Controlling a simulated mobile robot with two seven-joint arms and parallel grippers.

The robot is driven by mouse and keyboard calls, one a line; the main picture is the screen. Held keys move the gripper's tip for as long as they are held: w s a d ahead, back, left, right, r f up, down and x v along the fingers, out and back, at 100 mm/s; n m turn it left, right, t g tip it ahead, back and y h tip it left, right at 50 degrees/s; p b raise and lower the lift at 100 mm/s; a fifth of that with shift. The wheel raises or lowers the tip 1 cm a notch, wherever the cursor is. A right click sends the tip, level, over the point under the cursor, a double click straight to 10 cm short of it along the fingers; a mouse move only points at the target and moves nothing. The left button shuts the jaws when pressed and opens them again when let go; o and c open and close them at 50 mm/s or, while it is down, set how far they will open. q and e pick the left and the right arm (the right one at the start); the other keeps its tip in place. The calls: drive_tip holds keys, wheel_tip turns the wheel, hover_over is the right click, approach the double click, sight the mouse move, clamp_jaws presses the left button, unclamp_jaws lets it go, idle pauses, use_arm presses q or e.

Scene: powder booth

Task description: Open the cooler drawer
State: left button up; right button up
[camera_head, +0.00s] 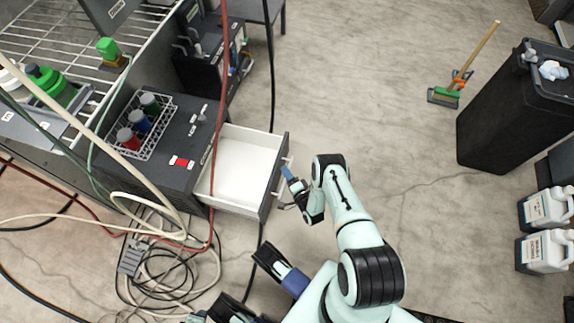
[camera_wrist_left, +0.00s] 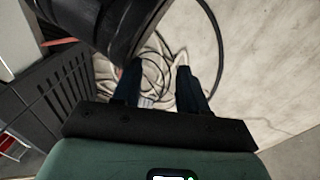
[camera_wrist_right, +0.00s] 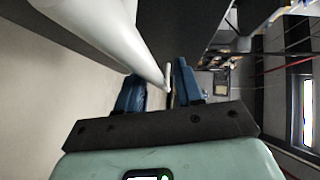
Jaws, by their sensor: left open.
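The cooler (camera_head: 150,175) is a dark grey box at the left in the head view. Its drawer (camera_head: 245,170) is pulled well out, with an empty white inside and a dark front panel (camera_head: 274,178). My right gripper (camera_head: 290,172) is at the outer side of that panel, by its pale handle (camera_head: 275,193). In the right wrist view, the white handle bar (camera_wrist_right: 115,35) runs down to between my right fingers (camera_wrist_right: 160,90); I cannot tell whether they grip it. My left gripper (camera_wrist_left: 160,88) is open and empty above the floor, in front of the cooler; it shows low in the head view (camera_head: 262,262).
A wire basket of capped bottles (camera_head: 140,125) stands on the cooler. Cables and a power strip (camera_head: 131,255) lie on the floor at lower left. A red hose (camera_head: 222,80) hangs across the drawer. A black bin (camera_head: 515,110) and white jugs (camera_head: 545,250) stand right. The middle floor is clear.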

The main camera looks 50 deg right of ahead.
drive_tip(key=shift+s, duration=0.1)
use_arm(q)
drive_tip(key=shift+h, duration=0.3)
drive_tip(key=r+p, duration=0.1)
drive_tip(key=d+r+p, duration=0.1)
drive_tip(key=r, duration=0.1)
drive_tip(key=s+d+r+p, duration=0.1)
drive_tip(key=shift+s+d+r, duration=0.1)
drive_tip(key=shift+d+r, duration=0.05)
drive_tip(key=shift+r, duration=0.2)
use_arm(e)
drive_tip(key=v, duration=1.3)
drive_tip(key=shift+s+a, duration=0.1)
